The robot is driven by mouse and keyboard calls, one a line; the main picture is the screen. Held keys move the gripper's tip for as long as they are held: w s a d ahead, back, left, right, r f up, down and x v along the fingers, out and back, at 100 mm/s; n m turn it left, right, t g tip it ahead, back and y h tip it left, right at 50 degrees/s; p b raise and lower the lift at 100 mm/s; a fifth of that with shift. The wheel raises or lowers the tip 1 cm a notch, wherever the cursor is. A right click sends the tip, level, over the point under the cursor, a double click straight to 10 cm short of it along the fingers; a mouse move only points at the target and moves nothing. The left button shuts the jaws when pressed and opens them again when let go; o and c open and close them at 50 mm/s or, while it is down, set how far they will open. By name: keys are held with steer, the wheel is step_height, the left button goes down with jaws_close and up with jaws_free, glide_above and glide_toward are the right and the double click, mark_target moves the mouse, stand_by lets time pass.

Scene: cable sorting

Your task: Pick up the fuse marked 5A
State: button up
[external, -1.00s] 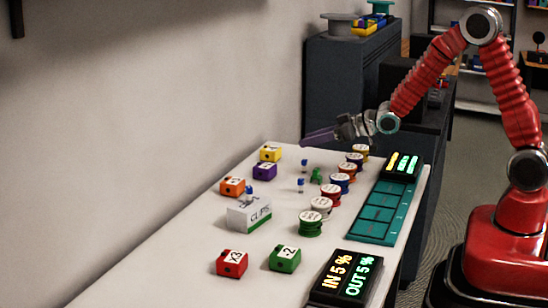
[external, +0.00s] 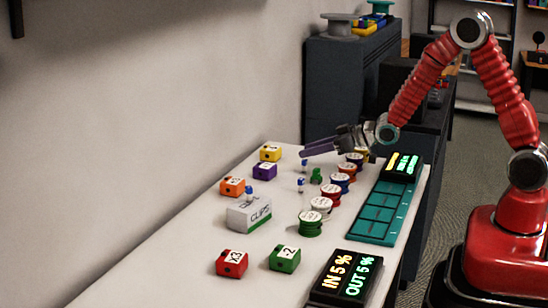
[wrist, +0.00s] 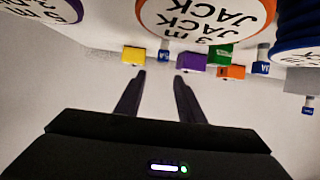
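Several small blue fuses are in view: one (external: 303,162) at the far part of the white table, one (external: 301,184) nearer, and one (external: 249,190) at the white CLIPS box. In the wrist view, blue fuses show ahead of the fingers (wrist: 163,55), to the right (wrist: 260,67) and far right (wrist: 308,110). Their markings are too small to tell which is 5A. My gripper (wrist: 160,75) is open and empty, its fingers pointing toward the fuse ahead. In the external view my gripper (external: 304,152) is above the far part of the table, near the far fuse.
Labelled cable spools (external: 310,224) stand in a row along the right. Coloured blocks (external: 232,263) and the CLIPS box (external: 248,214) stand on the left and front. A teal tray (external: 372,227) and lit displays (external: 346,278) line the right edge. A green item (external: 316,176) stands near the fuses.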

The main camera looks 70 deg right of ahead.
mark_target(303, 160)
steer(key=shift+f, duration=0.3)
step_height(303, 160, down, 3)
steer(key=shift+r, duration=0.1)
steer(key=shift+x, duration=0.95)
steer(key=shift+w+f, duration=0.3)
steer(key=shift+w, duration=0.2)
steer(key=shift+c, duration=0.4)
jaws_close()
